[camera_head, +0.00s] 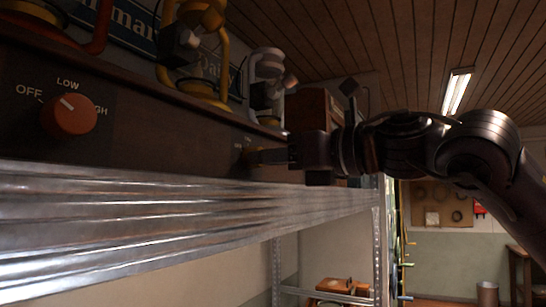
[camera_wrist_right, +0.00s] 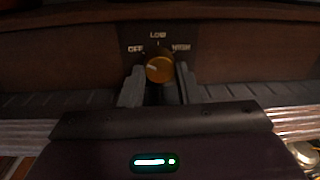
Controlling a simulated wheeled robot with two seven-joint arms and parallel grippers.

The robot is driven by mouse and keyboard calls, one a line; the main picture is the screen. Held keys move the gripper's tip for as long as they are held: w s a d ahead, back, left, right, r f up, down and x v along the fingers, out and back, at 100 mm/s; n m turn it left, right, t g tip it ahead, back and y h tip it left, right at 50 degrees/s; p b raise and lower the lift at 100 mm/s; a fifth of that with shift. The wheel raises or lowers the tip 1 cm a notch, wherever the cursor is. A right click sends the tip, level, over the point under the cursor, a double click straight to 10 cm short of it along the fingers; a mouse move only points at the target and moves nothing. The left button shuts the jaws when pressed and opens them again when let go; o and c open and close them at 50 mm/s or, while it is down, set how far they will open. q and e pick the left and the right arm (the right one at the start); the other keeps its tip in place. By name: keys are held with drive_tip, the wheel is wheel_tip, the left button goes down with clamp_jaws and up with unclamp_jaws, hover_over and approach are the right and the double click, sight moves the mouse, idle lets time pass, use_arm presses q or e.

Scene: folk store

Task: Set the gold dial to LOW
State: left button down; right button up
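The gold dial (camera_wrist_right: 160,69) is on a dark wooden panel, with OFF to its left, LOW above it and HIGH to its right in the right wrist view. Its pale pointer mark is left of centre, toward the OFF side. My right gripper (camera_wrist_right: 158,90) has its two fingers apart, one on each side of the dial's lower part; whether they touch it is unclear. In the head view the right gripper (camera_head: 250,156) reaches the panel from the right, and the gold dial is mostly hidden there. My left gripper is not in view.
An orange-red dial (camera_head: 69,115) with OFF, LOW and HIGH labels is on the same panel at the left. A metal shelf beam (camera_head: 150,215) runs just below the panel. Lamp-like objects (camera_head: 200,50) stand on top. Open room lies to the right.

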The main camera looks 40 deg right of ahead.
drive_tip(key=c, duration=0.4)
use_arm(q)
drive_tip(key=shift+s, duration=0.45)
use_arm(e)
drive_tip(key=shift+c, duration=0.2)
drive_tip(key=shift+m, duration=0.3)
drive_tip(key=m+p, duration=0.1)
drive_tip(key=m, duration=0.4)
drive_tip(key=shift+r, duration=0.15)
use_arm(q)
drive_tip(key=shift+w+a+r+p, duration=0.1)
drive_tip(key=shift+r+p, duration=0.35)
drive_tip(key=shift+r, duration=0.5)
use_arm(e)
drive_tip(key=m, duration=0.5)
drive_tip(key=shift+m, duration=0.4)
drive_tip(key=o, duration=1)
